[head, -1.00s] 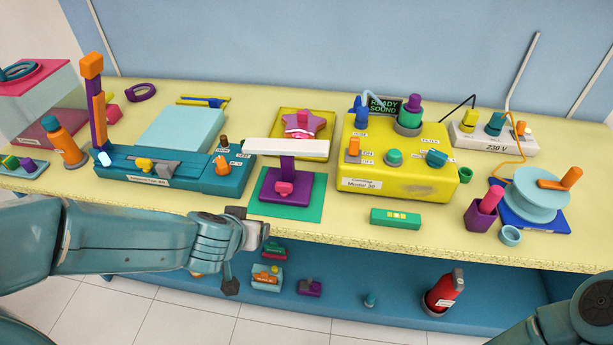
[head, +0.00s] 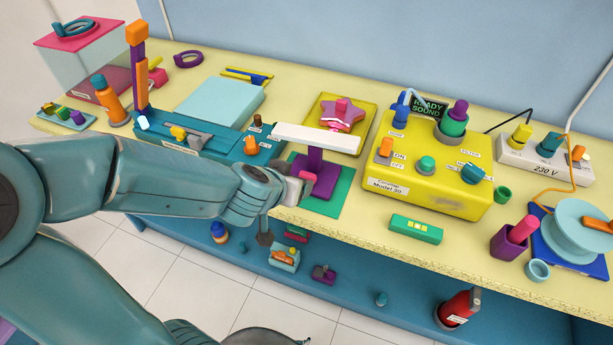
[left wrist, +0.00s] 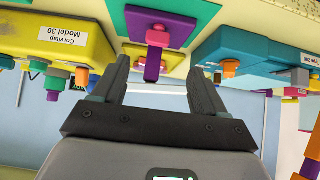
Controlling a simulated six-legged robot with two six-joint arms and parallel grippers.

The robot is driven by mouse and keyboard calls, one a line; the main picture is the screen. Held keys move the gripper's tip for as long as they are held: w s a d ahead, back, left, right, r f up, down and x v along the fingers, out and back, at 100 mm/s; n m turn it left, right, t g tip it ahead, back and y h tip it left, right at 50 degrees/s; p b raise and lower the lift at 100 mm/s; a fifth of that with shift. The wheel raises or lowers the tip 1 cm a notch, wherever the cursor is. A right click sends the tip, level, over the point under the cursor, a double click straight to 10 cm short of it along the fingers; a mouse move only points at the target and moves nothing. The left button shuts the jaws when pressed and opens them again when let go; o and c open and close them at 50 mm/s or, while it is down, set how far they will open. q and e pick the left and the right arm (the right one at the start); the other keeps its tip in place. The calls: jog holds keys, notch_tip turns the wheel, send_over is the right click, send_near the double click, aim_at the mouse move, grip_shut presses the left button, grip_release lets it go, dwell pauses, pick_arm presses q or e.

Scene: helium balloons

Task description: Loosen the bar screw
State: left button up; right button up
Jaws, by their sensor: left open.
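The purple stand (head: 320,180) on a green mat (head: 341,200) carries a white bar (head: 315,138) across its top. A pink screw knob (head: 307,176) sits low on its front, partly hidden by my left gripper (head: 283,213). In the left wrist view the picture is upside down. There the open fingers of my left gripper (left wrist: 160,66) spread either side of the purple post (left wrist: 152,70), with the pink knob (left wrist: 157,38) beyond, between them. The gripper holds nothing, and I cannot tell whether it touches the stand. My right gripper is out of view.
A yellow box labelled Model 30 (head: 430,185) stands right of the stand. A teal machine (head: 205,148) stands left of it. A pink star piece (head: 341,115) on a yellow tray is behind. A green block (head: 415,229) lies near the table edge. Small items stand on the shelf (head: 345,262) below.

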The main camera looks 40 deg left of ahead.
pick_arm(q)
jog(key=b+x, duration=0.4)
jog(key=x, duration=0.5)
jog(key=shift+w+d+f+b, duration=0.15)
jog(key=shift+w+f+b, duration=0.05)
jog(key=shift+f+b, duration=0.2)
jog(key=shift+w+f, duration=0.4)
jog(key=shift+w, duration=0.3)
jog(key=shift+s, duration=0.15)
jog(key=shift+c, duration=0.3)
jog(key=c, duration=1)
